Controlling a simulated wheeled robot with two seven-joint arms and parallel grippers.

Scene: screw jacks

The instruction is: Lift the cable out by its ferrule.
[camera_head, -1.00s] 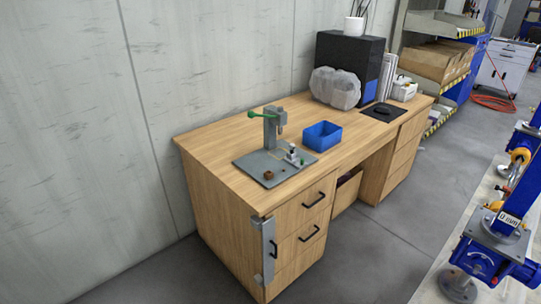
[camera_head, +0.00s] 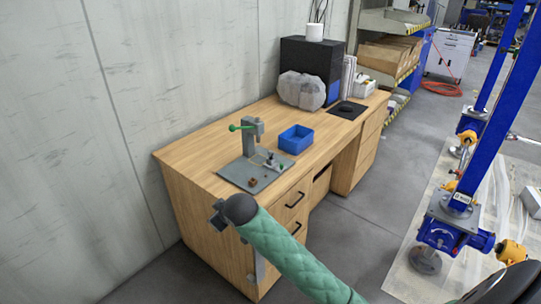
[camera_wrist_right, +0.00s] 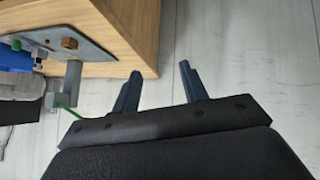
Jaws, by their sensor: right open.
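A grey fixture plate (camera_head: 240,178) with an upright grey press (camera_head: 249,140) and a green lever (camera_head: 240,128) stands on the wooden desk. A small white and green piece (camera_head: 273,161) and a brown nut-like piece (camera_head: 253,182) sit on the plate. The cable and its ferrule are too small to make out surely. My right gripper (camera_head: 217,217) is in front of the desk's near-left corner, apart from the fixture. In the right wrist view its two fingers (camera_wrist_right: 160,68) are open and empty beside the desk edge. My left gripper is not in view.
A blue bin (camera_head: 296,139) stands right of the fixture. A bagged bundle (camera_head: 302,91) and a black box (camera_head: 312,60) stand farther back. A concrete wall (camera_head: 60,130) runs behind the desk. Blue screw jacks (camera_head: 440,230) stand at the right. The desk's front-left top is clear.

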